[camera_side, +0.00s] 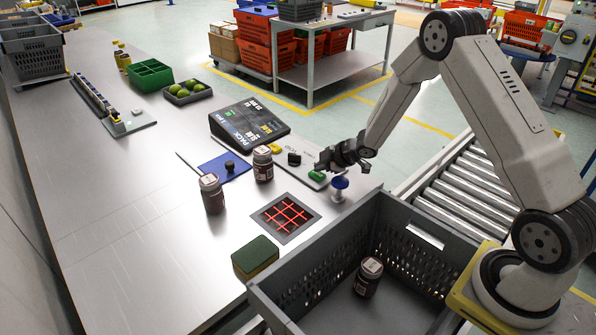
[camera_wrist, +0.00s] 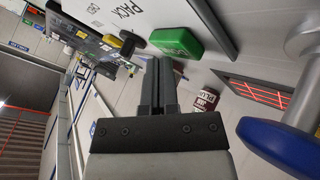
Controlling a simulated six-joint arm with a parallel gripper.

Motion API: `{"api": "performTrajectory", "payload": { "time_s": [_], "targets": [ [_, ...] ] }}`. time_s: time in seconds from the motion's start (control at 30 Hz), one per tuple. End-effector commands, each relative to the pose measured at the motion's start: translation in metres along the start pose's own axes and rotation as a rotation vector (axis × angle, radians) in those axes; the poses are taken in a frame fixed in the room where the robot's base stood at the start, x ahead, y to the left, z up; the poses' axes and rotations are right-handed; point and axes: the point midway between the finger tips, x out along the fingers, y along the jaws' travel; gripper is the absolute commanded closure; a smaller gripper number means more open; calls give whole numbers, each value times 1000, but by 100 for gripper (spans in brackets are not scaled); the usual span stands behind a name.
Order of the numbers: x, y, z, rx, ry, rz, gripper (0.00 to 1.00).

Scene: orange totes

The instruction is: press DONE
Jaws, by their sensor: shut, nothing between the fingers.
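A green button (camera_side: 317,175) sits at the near right end of a light control strip on the table. It also shows in the wrist view (camera_wrist: 177,42), just beyond my fingers; no DONE lettering is readable on it. My gripper (camera_side: 321,166) is shut and empty, low over the strip close to the green button. In the wrist view its fingers (camera_wrist: 160,62) are together, with the tips just below the button in the picture. A small gap seems to show there, but I cannot tell for sure whether they touch.
A blue-topped stand (camera_side: 340,184) is close beside my gripper, large in the wrist view (camera_wrist: 285,148). A black knob (camera_side: 294,158) and tilted display (camera_side: 247,122) are behind. Jars (camera_side: 212,194) and a red-grid scanner (camera_side: 286,217) lie left; a grey crate (camera_side: 272,311) is in front.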

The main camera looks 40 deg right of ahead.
Motion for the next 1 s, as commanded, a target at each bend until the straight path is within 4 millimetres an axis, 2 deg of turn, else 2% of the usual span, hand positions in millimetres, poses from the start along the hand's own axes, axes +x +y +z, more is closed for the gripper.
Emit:
{"api": "performTrajectory", "payload": {
  "time_s": [1.0],
  "targets": [
    [5, -4, 4, 0, 0, -1, 100]
  ]
}}
